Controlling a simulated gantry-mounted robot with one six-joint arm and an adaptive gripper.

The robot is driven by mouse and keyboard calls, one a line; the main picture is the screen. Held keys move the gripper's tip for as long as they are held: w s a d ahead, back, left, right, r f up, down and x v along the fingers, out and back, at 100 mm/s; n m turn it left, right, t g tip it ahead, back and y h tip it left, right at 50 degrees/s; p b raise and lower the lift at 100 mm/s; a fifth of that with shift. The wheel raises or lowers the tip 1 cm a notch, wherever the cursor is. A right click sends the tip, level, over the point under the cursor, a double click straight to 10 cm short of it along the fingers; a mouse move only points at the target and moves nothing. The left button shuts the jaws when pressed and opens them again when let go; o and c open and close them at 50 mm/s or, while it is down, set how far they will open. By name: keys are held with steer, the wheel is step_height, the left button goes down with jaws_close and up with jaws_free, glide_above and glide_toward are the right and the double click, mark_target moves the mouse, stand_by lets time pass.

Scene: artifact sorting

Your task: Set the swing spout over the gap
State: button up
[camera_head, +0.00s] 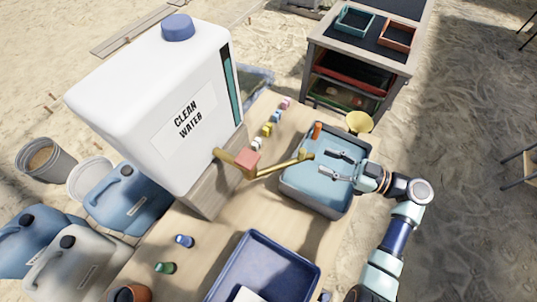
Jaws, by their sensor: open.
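The swing spout (282,167) is a thin brass-coloured arm. It runs from a brass tap with a reddish block (248,161) on the white "CLEAN WATER" tank (165,95). Its free end (306,155) reaches over the left part of a blue basin (300,192). My gripper (338,164) is open over the basin, just right of the spout's end. Its two fingers point left, and I see nothing between them. It looks close to the spout end; whether they touch I cannot tell. I cannot clearly make out the gap.
A dark blue tray (262,272) lies at the table's front. Several small coloured bottles line the table beside the tank. Blue jerrycans (125,197) stand on the left. A shelf unit with small trays (368,50) is behind. A yellow bowl (358,122) sits behind the basin.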

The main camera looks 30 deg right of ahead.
mark_target(302, 151)
steer(key=x, duration=0.8)
jaws_close()
